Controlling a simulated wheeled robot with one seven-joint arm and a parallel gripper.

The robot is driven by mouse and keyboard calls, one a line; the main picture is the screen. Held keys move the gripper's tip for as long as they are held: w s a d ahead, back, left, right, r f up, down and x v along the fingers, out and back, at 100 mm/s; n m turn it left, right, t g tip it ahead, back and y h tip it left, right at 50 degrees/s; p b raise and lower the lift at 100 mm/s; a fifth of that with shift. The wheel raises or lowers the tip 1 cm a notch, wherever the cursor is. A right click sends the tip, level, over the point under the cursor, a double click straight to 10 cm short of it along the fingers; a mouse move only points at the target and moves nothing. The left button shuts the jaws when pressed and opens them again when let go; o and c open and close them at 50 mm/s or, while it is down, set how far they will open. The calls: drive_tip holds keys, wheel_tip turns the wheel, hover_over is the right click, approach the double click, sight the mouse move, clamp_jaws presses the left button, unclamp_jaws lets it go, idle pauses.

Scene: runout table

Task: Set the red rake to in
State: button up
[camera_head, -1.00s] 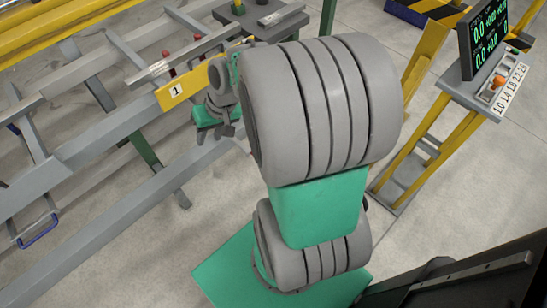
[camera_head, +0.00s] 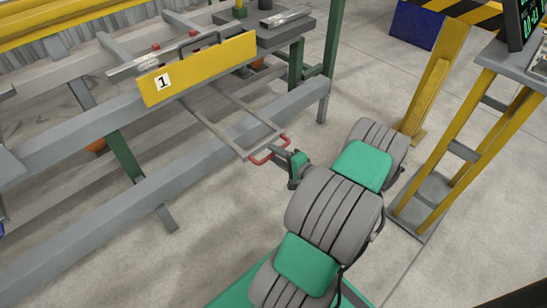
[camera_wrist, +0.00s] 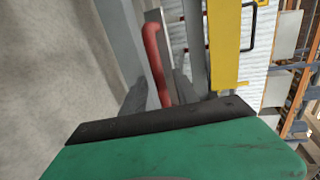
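The red-handled rake (camera_head: 236,143) is a grey metal frame that sticks out from under the yellow plate marked 1, toward my arm. Its red handle (camera_head: 268,150) is at the outer end. My gripper (camera_head: 279,156) is at this handle. In the wrist view the red handle (camera_wrist: 151,50) runs down between the two dark grey fingertips (camera_wrist: 159,93). Whether the fingers touch it or leave a gap is unclear. The lower handle end is hidden behind the dark edge of my green gripper body.
The yellow plate (camera_head: 205,68) hangs on the grey table rail (camera_head: 70,138). A yellow-legged console stand (camera_head: 470,150) is at the right, near my arm.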

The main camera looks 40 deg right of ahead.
drive_tip(key=shift+w+f, duration=0.1)
drive_tip(key=shift+w, duration=0.45)
clamp_jaws()
idle(1.0)
